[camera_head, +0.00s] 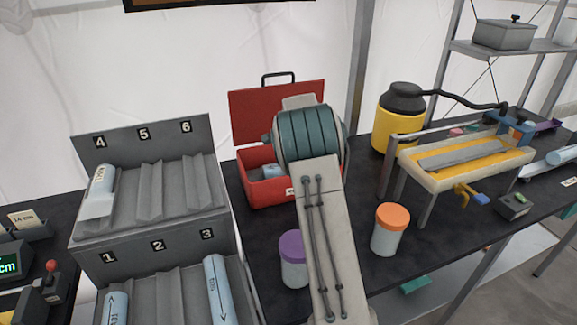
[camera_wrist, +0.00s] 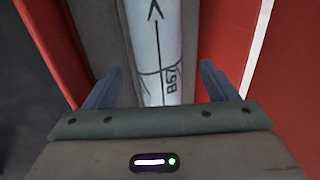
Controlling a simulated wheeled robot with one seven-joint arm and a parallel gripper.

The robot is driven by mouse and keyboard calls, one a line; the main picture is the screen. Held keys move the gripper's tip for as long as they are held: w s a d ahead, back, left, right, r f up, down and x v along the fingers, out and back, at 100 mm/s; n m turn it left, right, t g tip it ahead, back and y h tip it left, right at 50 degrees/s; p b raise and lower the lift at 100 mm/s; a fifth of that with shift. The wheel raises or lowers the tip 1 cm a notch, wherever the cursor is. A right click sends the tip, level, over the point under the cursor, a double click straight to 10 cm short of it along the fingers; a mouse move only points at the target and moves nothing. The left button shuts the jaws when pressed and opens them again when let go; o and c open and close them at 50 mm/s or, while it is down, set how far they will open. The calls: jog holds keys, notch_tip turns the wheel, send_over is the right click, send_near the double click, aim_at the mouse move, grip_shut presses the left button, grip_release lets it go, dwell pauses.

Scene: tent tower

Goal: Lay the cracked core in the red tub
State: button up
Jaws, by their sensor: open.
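The red tub (camera_head: 262,190) stands on the dark bench with its red lid raised behind it. A pale blue piece shows inside it in the head view, partly hidden by my arm. In the wrist view, a pale blue core (camera_wrist: 158,40) with an arrow, a "B57" mark and thin dark crack-like lines lies lengthwise between the tub's red walls (camera_wrist: 226,40). My gripper (camera_wrist: 160,68) is open, with one finger on each side of the core and visible gaps. My arm hides the gripper in the head view.
A grey numbered rack (camera_head: 150,235) at left holds several pale blue cores. A purple-lidded jar (camera_head: 293,262) and an orange-lidded jar (camera_head: 388,230) stand in front. A yellow container (camera_head: 397,122) and a raised cream tray (camera_head: 465,165) are at right.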

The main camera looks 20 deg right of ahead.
jog(key=b+v, duration=0.1)
jog(key=v, duration=0.9)
jog(key=shift+s+r, duration=0.2)
jog(key=shift+r, duration=0.1)
jog(key=s+a+n, duration=0.4)
jog(key=s, duration=0.6)
jog(key=s+a+r+n, duration=0.1)
jog(key=s+a+n, duration=0.4)
jog(key=s, duration=0.5)
jog(key=s+a+r+n+g, duration=0.1)
jog(key=s+a+n, duration=0.3)
jog(key=s, duration=0.7)
jog(key=shift+a+n+y, duration=0.25)
jog(key=shift+n+y, duration=0.15)
jog(key=shift+n, duration=0.1)
jog(key=s+a+f+n, duration=0.1)
jog(key=s+f+n, duration=0.2)
jog(key=s, duration=0.5)
jog(key=shift+a+f+n+g+h, duration=0.15)
jog(key=shift+f+n+g+h, duration=0.15)
jog(key=shift+n+h, duration=0.15)
jog(key=shift+s, duration=0.15)
